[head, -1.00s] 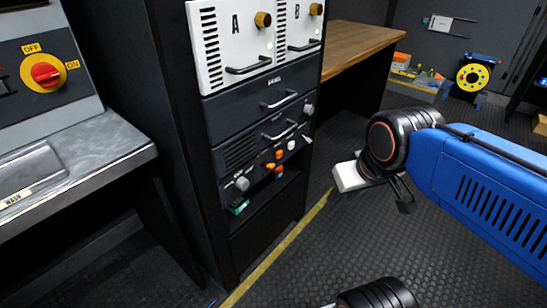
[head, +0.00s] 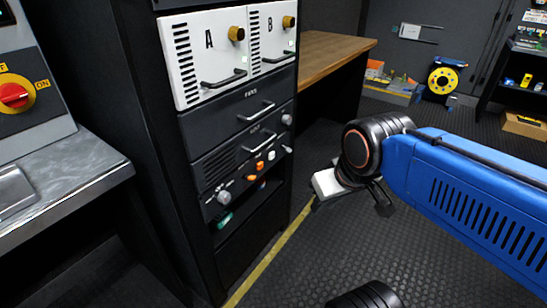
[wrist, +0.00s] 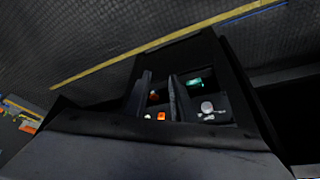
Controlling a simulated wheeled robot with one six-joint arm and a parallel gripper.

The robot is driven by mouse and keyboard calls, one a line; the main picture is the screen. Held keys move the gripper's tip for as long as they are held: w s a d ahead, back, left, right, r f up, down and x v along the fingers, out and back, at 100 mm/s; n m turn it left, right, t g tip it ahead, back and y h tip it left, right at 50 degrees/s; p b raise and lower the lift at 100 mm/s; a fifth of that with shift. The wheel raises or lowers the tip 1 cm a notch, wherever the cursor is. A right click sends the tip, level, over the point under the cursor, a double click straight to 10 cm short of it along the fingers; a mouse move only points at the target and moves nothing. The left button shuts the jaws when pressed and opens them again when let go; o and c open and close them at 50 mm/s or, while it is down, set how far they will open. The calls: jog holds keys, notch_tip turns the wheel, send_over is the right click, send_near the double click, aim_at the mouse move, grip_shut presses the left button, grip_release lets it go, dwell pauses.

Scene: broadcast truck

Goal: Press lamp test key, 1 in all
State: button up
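The lower rack panel has two orange keys, an upper one (head: 260,166) and a lower one (head: 252,178), and a white key (head: 271,155). I cannot read any label, so I cannot tell which is the lamp test key. In the wrist view an orange key (wrist: 161,116) and a white key (wrist: 150,116) show between the dark fingers. A grey knob (head: 224,197) sits left of the keys; it also shows in the wrist view (wrist: 207,106). My gripper (head: 381,198) hangs right of the rack, apart from the panel. Its fingers (wrist: 161,85) look parted and empty.
White units A and B (head: 213,60) with handles and brass knobs sit above. Drawer handles (head: 256,111) stick out of the rack front. A desk with a red switch (head: 14,96) is at left, a wooden bench (head: 325,50) behind.

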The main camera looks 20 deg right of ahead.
grip_shut()
dwell(1.5)
